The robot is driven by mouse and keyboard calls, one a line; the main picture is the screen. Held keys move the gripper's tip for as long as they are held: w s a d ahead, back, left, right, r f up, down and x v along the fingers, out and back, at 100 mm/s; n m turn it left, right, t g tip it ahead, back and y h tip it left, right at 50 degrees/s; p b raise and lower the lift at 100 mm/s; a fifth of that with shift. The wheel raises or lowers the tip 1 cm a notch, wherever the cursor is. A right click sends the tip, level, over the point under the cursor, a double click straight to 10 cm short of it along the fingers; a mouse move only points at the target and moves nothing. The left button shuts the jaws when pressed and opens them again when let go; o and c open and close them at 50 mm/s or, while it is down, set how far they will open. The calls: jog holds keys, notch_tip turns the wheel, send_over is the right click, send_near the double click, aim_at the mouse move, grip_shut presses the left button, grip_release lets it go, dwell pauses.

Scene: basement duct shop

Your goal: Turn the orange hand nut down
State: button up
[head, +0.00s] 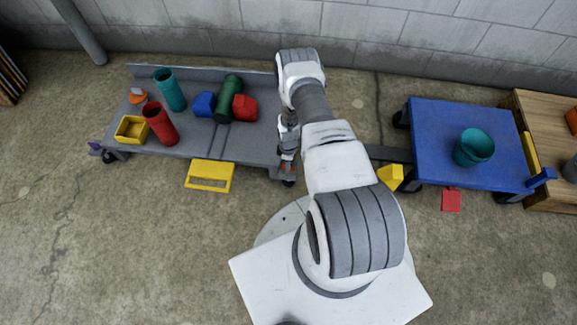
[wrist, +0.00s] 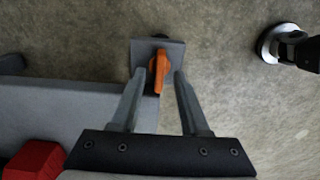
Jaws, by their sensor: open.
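The orange hand nut (wrist: 159,72) shows in the wrist view as an elongated orange piece on a small grey plate (wrist: 174,48) at the corner of the grey cart. My gripper (wrist: 160,76) is open, with one finger on either side of the nut in the picture and a gap on both sides. I cannot tell how far the fingertips are above it. In the head view my gripper (head: 288,162) points down at the right front corner of the grey cart (head: 190,143). The nut is mostly hidden there by my arm and gripper.
The cart carries a red block (head: 245,107), which also shows in the wrist view (wrist: 35,160), a green cylinder (head: 229,97), a blue block (head: 204,104), tubes and a yellow bin (head: 131,129). A blue cart (head: 440,145) stands to the right.

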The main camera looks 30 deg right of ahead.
jog(key=shift+f, duration=0.4)
jog(key=shift+c, duration=0.3)
grip_shut()
